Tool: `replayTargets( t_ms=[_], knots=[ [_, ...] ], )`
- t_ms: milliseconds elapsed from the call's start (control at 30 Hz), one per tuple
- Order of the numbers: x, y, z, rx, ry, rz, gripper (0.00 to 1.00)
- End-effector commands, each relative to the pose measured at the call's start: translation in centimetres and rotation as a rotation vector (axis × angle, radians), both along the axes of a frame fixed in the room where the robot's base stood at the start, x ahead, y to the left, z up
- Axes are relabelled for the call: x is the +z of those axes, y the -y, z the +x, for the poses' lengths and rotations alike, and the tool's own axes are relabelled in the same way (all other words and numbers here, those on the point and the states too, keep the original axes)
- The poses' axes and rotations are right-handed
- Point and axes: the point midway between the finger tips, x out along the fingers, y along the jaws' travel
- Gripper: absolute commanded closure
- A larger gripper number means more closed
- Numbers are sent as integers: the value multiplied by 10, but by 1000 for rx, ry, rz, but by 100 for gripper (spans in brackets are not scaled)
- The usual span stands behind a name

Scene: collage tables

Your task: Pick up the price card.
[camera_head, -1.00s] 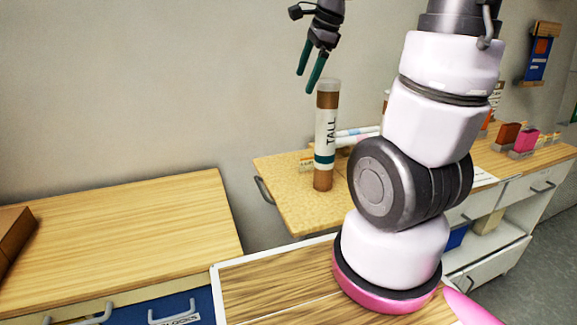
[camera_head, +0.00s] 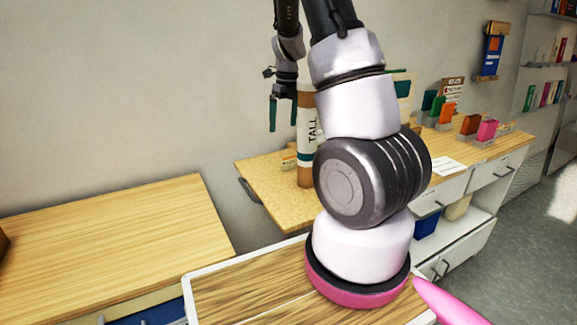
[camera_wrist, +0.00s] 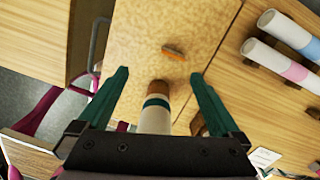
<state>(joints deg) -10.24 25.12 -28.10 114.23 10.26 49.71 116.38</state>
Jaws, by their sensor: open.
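A small orange and white card, seemingly the price card (camera_head: 289,163), stands on the light tabletop (camera_head: 262,180) just left of the tube's base in the head view. In the wrist view the card (camera_wrist: 173,53) is a thin orange strip seen from above, just beyond the tube. A tall brown and white tube (camera_head: 306,128) marked TALL stands upright on this top. It also shows in the wrist view (camera_wrist: 156,118), between my fingers in the picture. My gripper (camera_head: 282,115) has green fingers, open and empty, above the tabletop; it also shows in the wrist view (camera_wrist: 160,76).
Rolled white, blue and pink tubes (camera_wrist: 283,62) lie on racks at the right of the wrist view. Coloured boxes (camera_head: 478,127) stand on the counter at right. A bare wooden table (camera_head: 110,235) is at left.

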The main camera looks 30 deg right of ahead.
Motion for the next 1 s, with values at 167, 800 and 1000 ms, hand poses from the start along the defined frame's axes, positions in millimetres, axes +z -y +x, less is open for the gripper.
replayTargets(
  t_ms=[167,800,1000],
  knots=[
    [-39,19,11,-223,-63,-44,0],
    [-112,25,14,-285,-75,-55,0],
    [-143,24,17,-285,-76,-54,0]
  ],
)
